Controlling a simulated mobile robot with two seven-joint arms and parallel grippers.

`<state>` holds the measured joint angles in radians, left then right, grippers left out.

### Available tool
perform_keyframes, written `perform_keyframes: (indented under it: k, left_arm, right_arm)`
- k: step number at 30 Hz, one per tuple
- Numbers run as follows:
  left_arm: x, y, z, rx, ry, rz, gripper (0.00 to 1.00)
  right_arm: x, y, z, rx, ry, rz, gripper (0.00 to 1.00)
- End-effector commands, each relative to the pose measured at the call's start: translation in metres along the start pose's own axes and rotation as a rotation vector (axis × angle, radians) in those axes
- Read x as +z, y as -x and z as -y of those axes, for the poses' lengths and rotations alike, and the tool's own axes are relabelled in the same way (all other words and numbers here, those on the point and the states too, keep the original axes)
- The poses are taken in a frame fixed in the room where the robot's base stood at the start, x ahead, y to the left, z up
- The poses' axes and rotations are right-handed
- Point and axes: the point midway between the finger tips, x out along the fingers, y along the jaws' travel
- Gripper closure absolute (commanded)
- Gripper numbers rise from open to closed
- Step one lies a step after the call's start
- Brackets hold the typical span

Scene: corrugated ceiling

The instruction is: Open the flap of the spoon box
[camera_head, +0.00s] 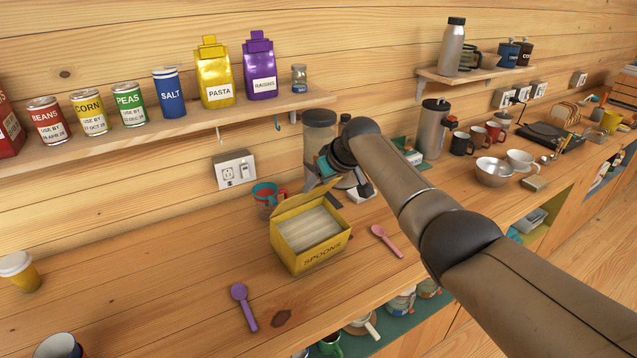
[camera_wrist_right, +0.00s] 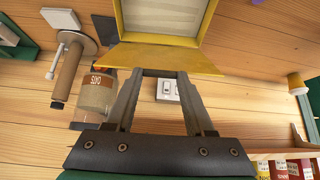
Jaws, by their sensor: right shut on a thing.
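The yellow spoon box (camera_head: 312,257) stands on the counter with its top open and pale, ribbed contents showing. Its flap (camera_head: 300,201) is raised along the back edge. The box also shows at the top of the right wrist view (camera_wrist_right: 120,15), with the flap (camera_wrist_right: 165,58) tilted out towards my fingers. My right gripper (camera_head: 325,172) is behind the box, its arm reaching over from the right. In the right wrist view its fingertips (camera_wrist_right: 162,72) are at the flap's outer edge, shut on it. My left gripper is not in view.
A purple spoon (camera_head: 243,305) and a pink spoon (camera_head: 386,240) lie beside the box. A red and teal mug (camera_head: 266,196) stands close behind it, near a glass jar (camera_head: 320,135). The shelf (camera_head: 190,126) holds cans and bags. The counter to the left is mostly clear.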

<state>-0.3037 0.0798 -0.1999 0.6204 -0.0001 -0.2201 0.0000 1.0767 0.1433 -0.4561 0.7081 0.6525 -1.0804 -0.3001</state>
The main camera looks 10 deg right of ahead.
Motion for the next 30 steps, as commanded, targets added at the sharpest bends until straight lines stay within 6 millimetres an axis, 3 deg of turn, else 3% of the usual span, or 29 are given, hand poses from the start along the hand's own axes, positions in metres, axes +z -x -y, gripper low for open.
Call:
perform_keyframes:
  k: [23,24,30]
  left_arm:
    - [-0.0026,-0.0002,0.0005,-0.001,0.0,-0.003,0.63]
    - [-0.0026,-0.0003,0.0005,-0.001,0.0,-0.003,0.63]
    - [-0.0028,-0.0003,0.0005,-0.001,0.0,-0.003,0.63]
  right_arm:
    - [0.0015,-0.0006,-0.0001,0.0,0.0,0.003,1.0]
    - [0.0015,-0.0006,0.0,0.0,0.0,0.004,0.45]
    - [0.0013,-0.0006,-0.0001,0.0,0.0,0.003,0.23]
